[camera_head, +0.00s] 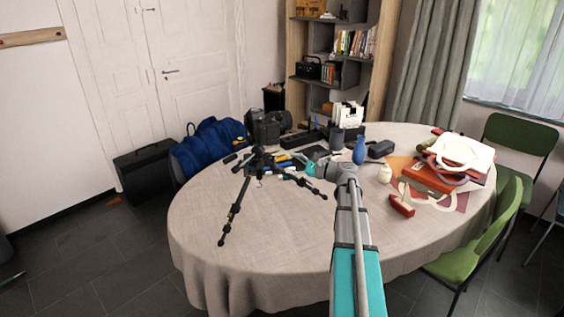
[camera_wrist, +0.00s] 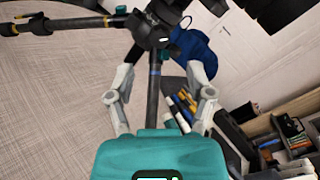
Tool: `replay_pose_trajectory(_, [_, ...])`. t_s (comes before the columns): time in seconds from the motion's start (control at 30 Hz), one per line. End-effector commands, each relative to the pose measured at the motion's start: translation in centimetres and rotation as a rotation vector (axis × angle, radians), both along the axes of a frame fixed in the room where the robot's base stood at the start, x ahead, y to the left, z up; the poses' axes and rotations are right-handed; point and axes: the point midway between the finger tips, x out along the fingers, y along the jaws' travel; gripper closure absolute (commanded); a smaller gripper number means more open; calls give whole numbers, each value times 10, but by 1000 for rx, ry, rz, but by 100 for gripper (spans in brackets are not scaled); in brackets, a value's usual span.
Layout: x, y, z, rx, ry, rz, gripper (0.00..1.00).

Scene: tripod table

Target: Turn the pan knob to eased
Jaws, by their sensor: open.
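The black tripod (camera_head: 237,207) stands on the table with its legs spread, and a dark camera (camera_head: 266,127) shows at its top. In the wrist view the tripod's dark hub (camera_wrist: 155,28) is at the top centre, beyond the fingertips. My gripper (camera_wrist: 160,70) is open, with one grey finger on each side of a dark tripod leg or column (camera_wrist: 153,92); I cannot tell whether it touches. In the head view my gripper (camera_head: 311,164) is right of the tripod head. I cannot clearly pick out the pan knob or its setting.
A blue bag (camera_head: 208,145) is behind the table (camera_head: 205,260). Small coloured items (camera_head: 285,169) lie near the tripod. A blue vase (camera_head: 359,151), a cream pot (camera_head: 384,174) and a red object (camera_head: 402,205) stand or lie on the right. The front left tabletop is clear.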

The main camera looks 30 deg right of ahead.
Motion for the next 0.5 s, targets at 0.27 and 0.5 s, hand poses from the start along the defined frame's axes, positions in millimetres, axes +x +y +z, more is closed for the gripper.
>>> replay_pose_trajectory(0.27, [-27, -23, 0, 0, 0, -1, 32])
replay_pose_trajectory(0.5, [-35, -30, 0, 0, 0, 0, 32])
